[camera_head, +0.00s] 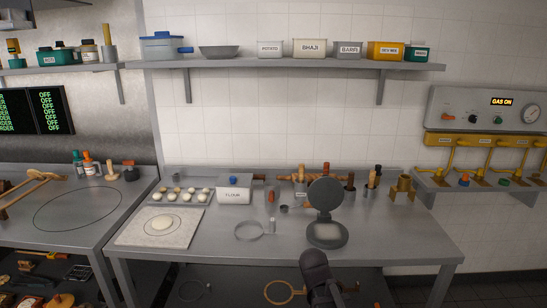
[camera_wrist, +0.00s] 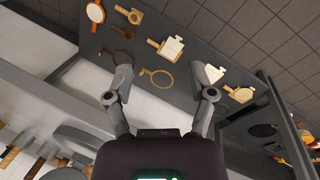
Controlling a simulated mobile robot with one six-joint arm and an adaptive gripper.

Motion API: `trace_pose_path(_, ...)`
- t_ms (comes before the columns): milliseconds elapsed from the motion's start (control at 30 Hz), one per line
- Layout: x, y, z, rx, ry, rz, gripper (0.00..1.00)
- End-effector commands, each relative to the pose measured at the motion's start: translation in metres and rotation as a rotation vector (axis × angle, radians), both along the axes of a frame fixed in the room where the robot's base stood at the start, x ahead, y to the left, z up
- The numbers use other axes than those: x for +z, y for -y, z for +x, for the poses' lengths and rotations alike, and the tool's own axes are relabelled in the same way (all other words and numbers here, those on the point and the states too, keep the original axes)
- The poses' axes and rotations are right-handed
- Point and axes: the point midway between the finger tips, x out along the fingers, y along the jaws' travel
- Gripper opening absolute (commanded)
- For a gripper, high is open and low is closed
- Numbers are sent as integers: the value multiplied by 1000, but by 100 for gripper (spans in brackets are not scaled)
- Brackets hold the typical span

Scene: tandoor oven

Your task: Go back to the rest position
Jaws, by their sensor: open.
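My gripper (camera_wrist: 162,85) is open and empty in the wrist view, its two fingers spread wide apart. Several wooden and dark tools show beyond the fingers, none of them between the pads as held. In the head view a dark part of my arm (camera_head: 316,270) shows at the bottom, in front of the steel table's front edge. The fingertips are not clear in the head view.
The steel table (camera_head: 370,230) holds a flour box (camera_head: 235,190), a dough tray (camera_head: 181,197), a board with dough (camera_head: 130,230), a ring (camera_head: 249,231) and an open round press (camera_head: 326,234). A lower shelf (camera_head: 235,280) holds tools. A wall shelf (camera_head: 285,63) carries labelled boxes.

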Motion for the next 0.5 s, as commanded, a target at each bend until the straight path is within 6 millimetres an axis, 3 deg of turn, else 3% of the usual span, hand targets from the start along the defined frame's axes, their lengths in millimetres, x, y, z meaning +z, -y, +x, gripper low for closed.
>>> trace_pose_path(33,2,8,-11,-81,3,43,71)
trace_pose_path(200,3,19,-32,-320,7,171,71)
trace_pose_path(500,4,23,-43,-480,1,253,71)
